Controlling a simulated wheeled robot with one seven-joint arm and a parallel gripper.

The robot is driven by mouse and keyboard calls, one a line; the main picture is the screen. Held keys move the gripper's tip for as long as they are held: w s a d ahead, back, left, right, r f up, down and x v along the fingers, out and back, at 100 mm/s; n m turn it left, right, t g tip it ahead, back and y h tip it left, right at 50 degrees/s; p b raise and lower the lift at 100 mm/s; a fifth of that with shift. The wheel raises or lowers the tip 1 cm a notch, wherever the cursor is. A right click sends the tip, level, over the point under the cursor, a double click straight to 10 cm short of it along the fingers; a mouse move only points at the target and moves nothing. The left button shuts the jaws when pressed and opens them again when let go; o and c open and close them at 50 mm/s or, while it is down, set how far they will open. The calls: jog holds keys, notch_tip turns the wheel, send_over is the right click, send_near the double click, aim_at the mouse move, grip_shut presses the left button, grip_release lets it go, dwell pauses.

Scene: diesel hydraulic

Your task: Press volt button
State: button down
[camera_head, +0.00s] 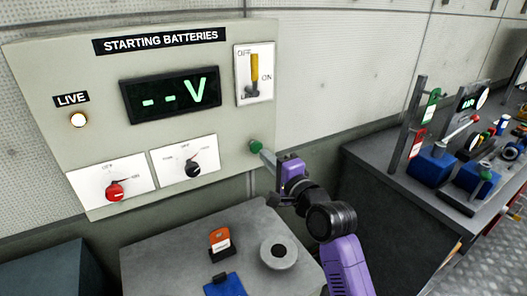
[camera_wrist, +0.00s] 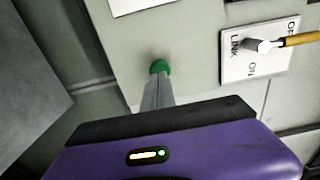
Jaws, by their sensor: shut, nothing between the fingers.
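A green round button (camera_head: 255,146) sits low on the right side of the pale starting batteries panel (camera_head: 120,75). My gripper (camera_head: 263,152) is shut and empty, with its fingertips at the button, touching it or very close. In the wrist view the green button (camera_wrist: 159,67) shows just past the tips of my shut gripper (camera_wrist: 158,80), which hide part of it. I cannot tell whether the button is pushed in. The display (camera_head: 170,93) reads two green dashes and a V.
A switch with a yellow handle (camera_head: 254,72) is above the button. Red (camera_head: 115,190) and black (camera_head: 192,168) knobs are at the panel's bottom, and a lit lamp (camera_head: 78,119) is at left. A grey surface (camera_head: 150,262) below holds an orange-topped item (camera_head: 220,240) and a round disc (camera_head: 279,265).

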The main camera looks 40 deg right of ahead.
jog(key=shift+x, duration=1.1)
